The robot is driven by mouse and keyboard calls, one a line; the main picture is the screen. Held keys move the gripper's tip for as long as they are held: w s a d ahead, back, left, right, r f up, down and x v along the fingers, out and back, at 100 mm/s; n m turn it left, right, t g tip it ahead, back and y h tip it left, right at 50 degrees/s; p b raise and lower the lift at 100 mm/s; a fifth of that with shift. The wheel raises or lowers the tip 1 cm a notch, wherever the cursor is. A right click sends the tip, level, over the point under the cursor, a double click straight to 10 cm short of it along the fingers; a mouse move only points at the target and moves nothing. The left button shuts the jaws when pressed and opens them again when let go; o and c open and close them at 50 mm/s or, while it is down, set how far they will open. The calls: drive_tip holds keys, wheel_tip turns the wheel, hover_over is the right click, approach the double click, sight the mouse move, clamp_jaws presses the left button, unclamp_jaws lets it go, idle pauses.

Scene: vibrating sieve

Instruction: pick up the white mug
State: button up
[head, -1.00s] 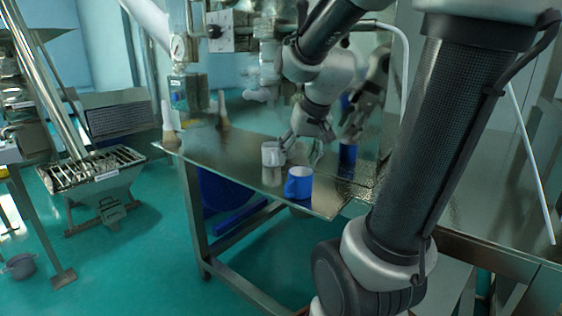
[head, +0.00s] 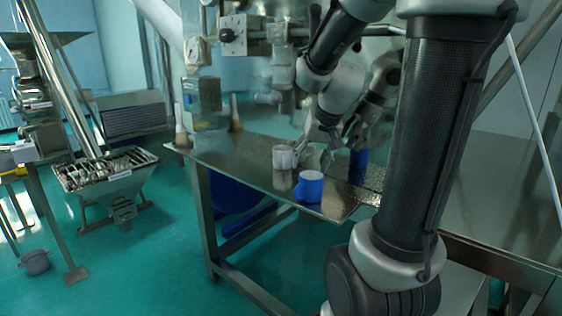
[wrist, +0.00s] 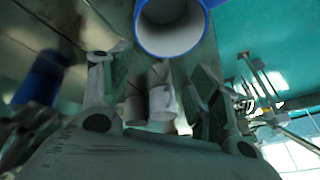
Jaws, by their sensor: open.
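The white mug (head: 284,158) stands on the metal table, near its front edge. The blue mug (head: 310,188) stands in front of it and a little to the right. In the head view my gripper (head: 317,152) is close beside the white mug, on its right, with its fingers pointing down; contact cannot be made out. In the wrist view my gripper (wrist: 155,75) has its fingers spread apart. Pale cylindrical shapes show between them, too unclear to name surely. The blue mug's open top (wrist: 172,25) shows beyond the fingertips.
The metal table (head: 225,160) has bare room left of the mugs. Two pale cone-topped things (head: 180,130) stand at its far left. Another blue object (head: 358,165) is behind my gripper. A sieve machine (head: 105,170) stands on the green floor at left.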

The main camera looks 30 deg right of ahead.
approach(284, 156)
drive_tip(key=x, duration=1)
drive_tip(key=shift+w+d+f, duration=0.1)
drive_tip(key=shift+w+f, duration=0.15)
drive_tip(key=shift+w, duration=0.05)
drive_tip(key=shift+c, duration=0.4)
drive_tip(key=c, duration=0.8)
